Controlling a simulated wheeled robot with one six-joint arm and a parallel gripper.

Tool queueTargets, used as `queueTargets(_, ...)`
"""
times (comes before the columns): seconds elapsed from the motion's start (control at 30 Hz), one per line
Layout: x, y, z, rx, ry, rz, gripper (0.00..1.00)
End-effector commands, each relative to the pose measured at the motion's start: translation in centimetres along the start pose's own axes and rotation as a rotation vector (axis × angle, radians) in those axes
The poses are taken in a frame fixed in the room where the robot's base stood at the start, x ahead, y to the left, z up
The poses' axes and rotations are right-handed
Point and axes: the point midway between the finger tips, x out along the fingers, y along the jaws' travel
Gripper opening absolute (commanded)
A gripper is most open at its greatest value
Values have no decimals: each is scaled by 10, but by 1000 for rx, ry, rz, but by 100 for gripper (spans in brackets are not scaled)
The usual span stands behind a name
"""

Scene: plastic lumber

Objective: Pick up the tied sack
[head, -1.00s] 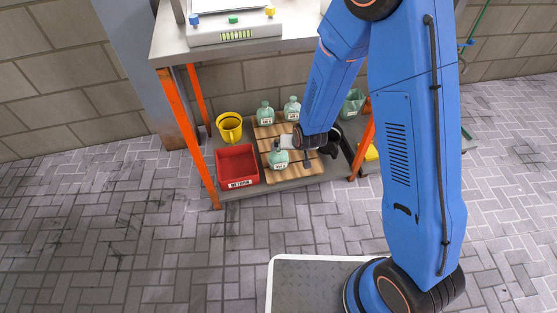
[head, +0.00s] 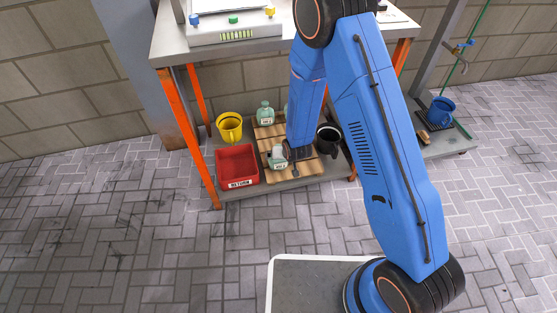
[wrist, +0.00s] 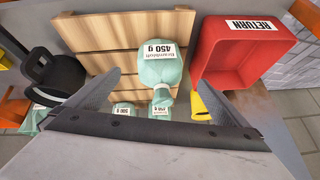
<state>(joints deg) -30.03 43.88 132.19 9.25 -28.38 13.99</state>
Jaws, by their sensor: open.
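A pale green tied sack (head: 278,163) with a white label stands on the front part of the wooden slatted pallet. In the wrist view the sack (wrist: 157,70) shows a label reading 450 g, and its narrow tied neck points towards the camera. My gripper (head: 292,155) is close to it, partly hidden by my arm in the head view. In the wrist view my gripper (wrist: 158,84) is open, with one finger on each side of the sack and visible gaps between. Two similar sacks, one of them (wrist: 124,110) labelled 500 g, stand farther back.
A red RETURN bin (head: 237,166) stands just left of the pallet (wrist: 110,70), a yellow bucket (head: 229,127) behind it. A black pot (head: 328,139) is to the right. The workbench top (head: 215,50) and its orange legs (head: 187,135) frame this lower shelf.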

Motion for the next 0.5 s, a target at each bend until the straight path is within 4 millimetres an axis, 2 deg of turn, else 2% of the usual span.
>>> queueTargets(0.2,28,0,0,0,0,0,100)
queueTargets(0.5,40,0,0,1,1,0,100)
